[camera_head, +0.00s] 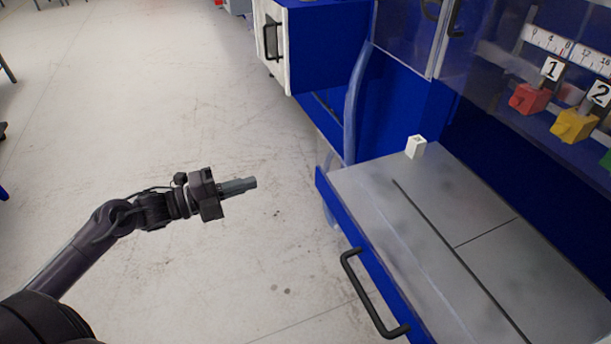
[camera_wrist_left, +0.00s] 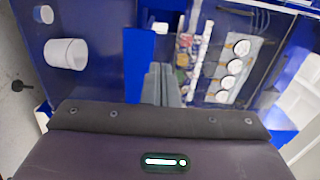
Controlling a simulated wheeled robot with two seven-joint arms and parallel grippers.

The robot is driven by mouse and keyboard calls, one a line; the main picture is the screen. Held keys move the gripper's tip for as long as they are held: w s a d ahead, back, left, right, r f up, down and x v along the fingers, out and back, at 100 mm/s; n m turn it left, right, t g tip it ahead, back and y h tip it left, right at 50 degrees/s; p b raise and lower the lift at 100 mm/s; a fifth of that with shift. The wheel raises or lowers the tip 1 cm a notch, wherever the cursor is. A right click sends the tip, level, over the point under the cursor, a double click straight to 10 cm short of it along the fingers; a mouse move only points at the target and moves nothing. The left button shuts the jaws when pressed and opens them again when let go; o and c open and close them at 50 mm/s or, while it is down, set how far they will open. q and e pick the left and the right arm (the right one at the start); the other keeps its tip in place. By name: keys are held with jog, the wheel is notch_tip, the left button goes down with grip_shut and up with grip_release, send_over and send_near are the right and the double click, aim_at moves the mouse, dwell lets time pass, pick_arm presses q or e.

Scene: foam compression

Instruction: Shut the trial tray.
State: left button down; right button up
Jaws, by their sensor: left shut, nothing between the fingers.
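A pulled-out tray (camera_head: 344,181) with a grey top and a blue front stands at the lower right in the head view. I take it for the trial tray. A black bar handle (camera_head: 372,296) sits on its blue front. My left gripper (camera_head: 252,183) is shut and empty, over the floor to the left of the tray and apart from it, pointing right. Its grey fingers also show in the left wrist view (camera_wrist_left: 165,84). My right gripper is not in view.
A white-fronted blue drawer (camera_head: 273,46) sticks out at the top. A small white block (camera_head: 416,147) stands at the tray's far corner. Red (camera_head: 530,98) and yellow (camera_head: 574,125) blocks numbered 1 and 2 are inside the blue machine. The floor at left is mostly clear.

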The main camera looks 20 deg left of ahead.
pick_arm(q)
jog(key=p, duration=0.3)
send_near(318, 163)
jog(key=x, duration=0.5)
jog(key=shift+w+d+r, duration=0.1)
jog(key=shift+w+d, duration=0.05)
jog(key=shift+w, duration=0.05)
jog(key=shift+w+d, duration=0.45)
jog(key=shift+d, duration=0.05)
